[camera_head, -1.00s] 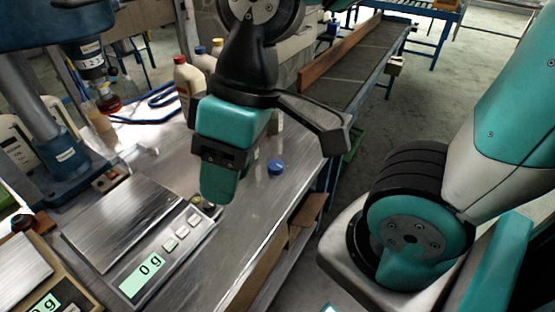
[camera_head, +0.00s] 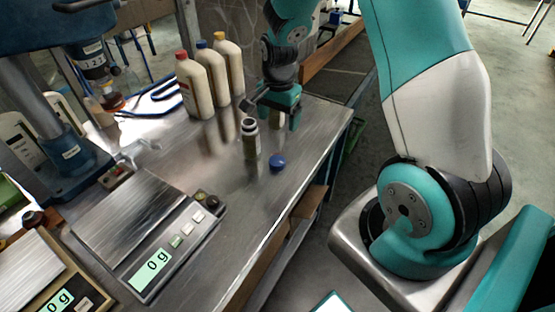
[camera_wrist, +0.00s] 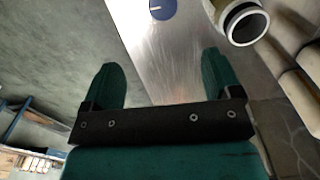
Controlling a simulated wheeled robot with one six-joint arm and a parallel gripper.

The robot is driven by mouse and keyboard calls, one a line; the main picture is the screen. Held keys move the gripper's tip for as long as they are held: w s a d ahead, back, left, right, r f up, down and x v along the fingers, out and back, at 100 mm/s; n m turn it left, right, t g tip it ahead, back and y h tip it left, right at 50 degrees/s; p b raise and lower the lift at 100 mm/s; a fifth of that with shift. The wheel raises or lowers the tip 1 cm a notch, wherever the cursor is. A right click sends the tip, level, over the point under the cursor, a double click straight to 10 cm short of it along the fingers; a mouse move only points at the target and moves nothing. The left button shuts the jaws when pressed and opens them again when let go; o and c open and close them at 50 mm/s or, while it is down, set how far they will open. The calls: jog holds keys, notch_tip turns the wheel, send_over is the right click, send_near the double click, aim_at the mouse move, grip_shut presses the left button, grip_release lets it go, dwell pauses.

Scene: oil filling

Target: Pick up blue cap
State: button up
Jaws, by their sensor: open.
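The blue cap (camera_head: 277,163) lies on the metal table near its right edge, just right of a small open bottle (camera_head: 251,142). In the wrist view the blue cap (camera_wrist: 162,9) is at the top edge, partly cut off, with the open bottle mouth (camera_wrist: 243,22) to its right. My gripper (camera_head: 282,114) is beyond the cap, toward the far end of the table. In the wrist view my gripper (camera_wrist: 160,72) shows both teal fingers wide apart with nothing between them. The cap is ahead of the fingers, not between them.
Several tall bottles with coloured caps, one red (camera_head: 193,87), stand behind the small bottle. A scale (camera_head: 150,245) reading 0 g is at the front left, beside a blue press stand (camera_head: 70,155). The table front right of the scale is clear.

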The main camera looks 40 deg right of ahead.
jog(key=p, duration=0.2)
send_over(277, 160)
jog(key=f, duration=1)
jog(key=shift+s+f, duration=0.25)
jog(key=shift+s, duration=0.1)
jog(key=shift+w+f+p, duration=0.15)
jog(key=shift+f+p, duration=0.25)
jog(key=shift+f, duration=0.95)
jog(key=shift+w+f+p, duration=0.1)
jog(key=shift+f+p, duration=0.3)
jog(key=shift+f, duration=0.9)
jog(key=c, duration=1)
